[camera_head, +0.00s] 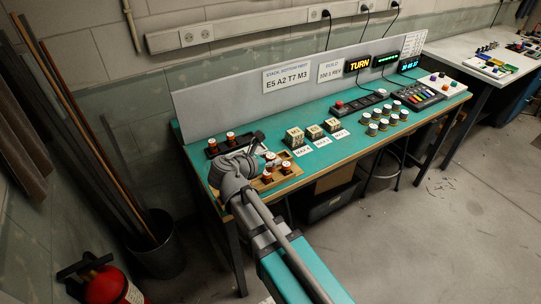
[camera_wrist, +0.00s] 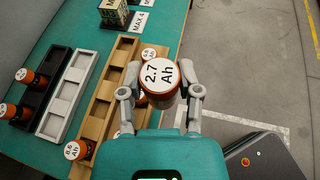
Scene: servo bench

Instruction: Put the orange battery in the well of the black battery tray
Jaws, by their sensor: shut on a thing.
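In the wrist view my gripper (camera_wrist: 161,92) is shut on an orange battery (camera_wrist: 160,80) with a white top marked 2.7 Ah. It holds the battery upright near the wooden rack's right side; the gap beneath it is hidden. The black battery tray (camera_wrist: 44,92) is at the left, with two orange batteries, one (camera_wrist: 24,75) and another (camera_wrist: 7,110), in it; its far end looks bare. In the head view the black tray (camera_head: 222,146) is at the bench's left end, and my gripper (camera_head: 262,148) is beside it; which battery it holds is unclear there.
An empty pale tray (camera_wrist: 68,95) lies between the black tray and the wooden rack (camera_wrist: 101,115). Stacked blocks (camera_head: 295,138) and several cylinders (camera_head: 384,124) stand farther right on the bench.

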